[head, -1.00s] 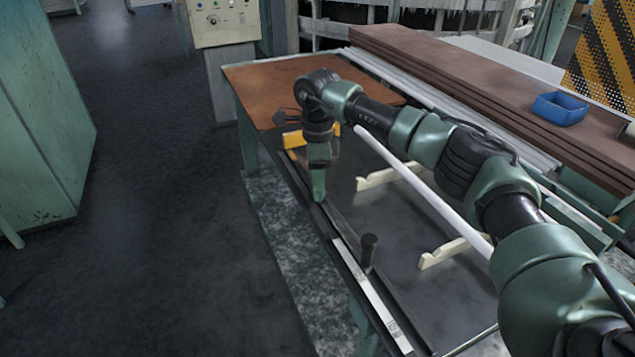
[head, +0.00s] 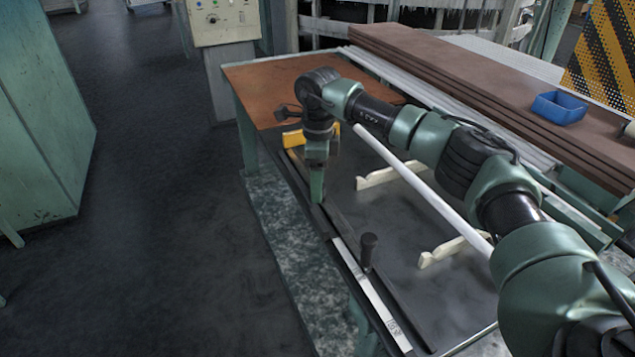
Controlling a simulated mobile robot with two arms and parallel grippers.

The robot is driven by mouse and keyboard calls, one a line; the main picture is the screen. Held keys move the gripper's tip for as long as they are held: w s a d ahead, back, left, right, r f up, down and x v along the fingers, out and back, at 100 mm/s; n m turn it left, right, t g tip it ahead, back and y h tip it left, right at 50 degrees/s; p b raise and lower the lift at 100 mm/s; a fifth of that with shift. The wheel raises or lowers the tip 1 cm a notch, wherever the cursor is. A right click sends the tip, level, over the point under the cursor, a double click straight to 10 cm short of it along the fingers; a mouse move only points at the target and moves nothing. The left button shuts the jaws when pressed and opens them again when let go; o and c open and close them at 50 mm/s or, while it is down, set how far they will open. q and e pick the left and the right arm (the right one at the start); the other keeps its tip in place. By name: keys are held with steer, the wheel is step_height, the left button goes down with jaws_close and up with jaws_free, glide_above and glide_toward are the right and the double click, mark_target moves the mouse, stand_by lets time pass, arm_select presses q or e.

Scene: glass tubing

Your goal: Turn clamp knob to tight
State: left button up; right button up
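My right gripper (head: 317,192) points straight down over the long dark rail (head: 340,228) at the near-left edge of the bench. It is seen edge-on, so the gap between its fingers does not show. A black upright knob (head: 368,244) on a short stem stands on the rail, nearer to me and apart from the gripper. I cannot tell whether this is the clamp knob or whether another knob is hidden at the fingertips. A yellow block (head: 294,138) sits just behind the gripper, partly covered by it. My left gripper is not in view.
A white glass tube (head: 415,182) rests across two cream notched supports (head: 374,179), partly behind my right arm. A white scale strip (head: 371,296) lies along the rail. A blue bin (head: 558,108) sits on stacked brown boards (head: 470,85). The floor at left is clear.

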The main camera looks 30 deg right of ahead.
steer(key=shift+r+b, duration=0.7)
steer(key=shift+r, duration=3.15)
